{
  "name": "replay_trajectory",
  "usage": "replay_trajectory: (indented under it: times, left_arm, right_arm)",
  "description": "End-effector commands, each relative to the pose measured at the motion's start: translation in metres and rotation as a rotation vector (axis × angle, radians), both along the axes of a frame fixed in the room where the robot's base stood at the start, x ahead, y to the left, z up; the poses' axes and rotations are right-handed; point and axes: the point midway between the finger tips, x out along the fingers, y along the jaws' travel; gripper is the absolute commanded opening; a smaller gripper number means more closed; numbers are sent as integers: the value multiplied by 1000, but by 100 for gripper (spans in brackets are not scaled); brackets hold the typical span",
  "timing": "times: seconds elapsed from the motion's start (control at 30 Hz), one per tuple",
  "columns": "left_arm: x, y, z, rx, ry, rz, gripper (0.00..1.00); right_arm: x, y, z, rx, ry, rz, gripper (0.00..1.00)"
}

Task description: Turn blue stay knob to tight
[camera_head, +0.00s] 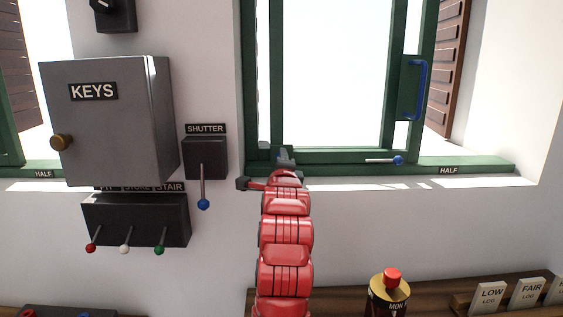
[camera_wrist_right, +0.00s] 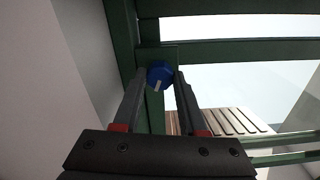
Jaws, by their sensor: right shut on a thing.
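The blue stay knob (camera_wrist_right: 160,74) is on the green window frame in the right wrist view, with a pale pointer mark on its face. My right gripper (camera_wrist_right: 161,80) has a finger on each side of it and is shut on it. In the head view my red right arm comes up from the bottom, and my right gripper (camera_head: 285,158) is at the lower left corner of the window frame. There the gripper hides the knob. No tight or loose label can be made out. My left gripper is not in view.
A blue-tipped lever (camera_head: 398,160) lies on the window's lower rail, and a blue handle (camera_head: 420,90) is on the sash. Left are the shutter box (camera_head: 205,150) with its lever, a grey key cabinet (camera_head: 110,130) and a lever box (camera_head: 135,220). A red-topped canister (camera_head: 391,290) stands below.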

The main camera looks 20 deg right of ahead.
Motion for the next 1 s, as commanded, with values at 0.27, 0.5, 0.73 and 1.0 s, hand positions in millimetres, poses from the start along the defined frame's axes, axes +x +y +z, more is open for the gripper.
replay_trajectory:
  times: [0.27,0.5,0.73,1.0]
  left_arm:
    - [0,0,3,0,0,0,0]
    - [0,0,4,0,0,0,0]
    - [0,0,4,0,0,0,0]
    - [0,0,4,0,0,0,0]
  right_arm:
    - [0,-1,-1,116,-31,-2,0]
    - [0,0,-1,151,-40,-1,0]
    - [0,0,-1,155,-41,-1,0]
    - [0,0,-1,154,-41,0,63]
